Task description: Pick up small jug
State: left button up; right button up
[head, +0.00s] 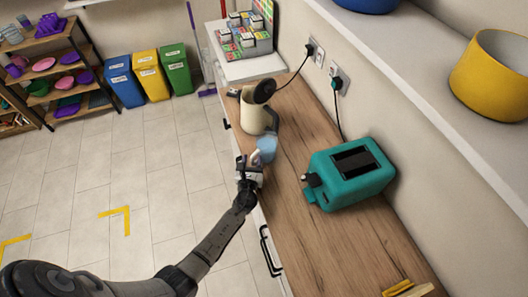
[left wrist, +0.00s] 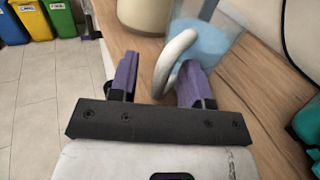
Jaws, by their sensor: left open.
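The small jug is light blue with a pale handle. It stands near the counter's front edge in the head view (head: 267,147), and its blue body also shows in the left wrist view (left wrist: 208,42). My left gripper (head: 253,168) is at the handle side of the jug. In the left wrist view its two purple fingers (left wrist: 158,78) are open, with the pale curved handle between them, nearer the right finger. Whether that finger touches the handle I cannot tell. My right gripper is not in view.
A cream kettle (head: 252,112) with a dark lid stands just behind the jug. A teal toaster (head: 352,172) sits to the right, against the wall. The wooden counter (head: 300,125) is bare between them. A shelf with a yellow pot (head: 490,75) overhangs on the right.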

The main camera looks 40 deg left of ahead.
pick_arm(q)
jog(key=shift+w, duration=0.1)
grip_shut()
dwell(0.4)
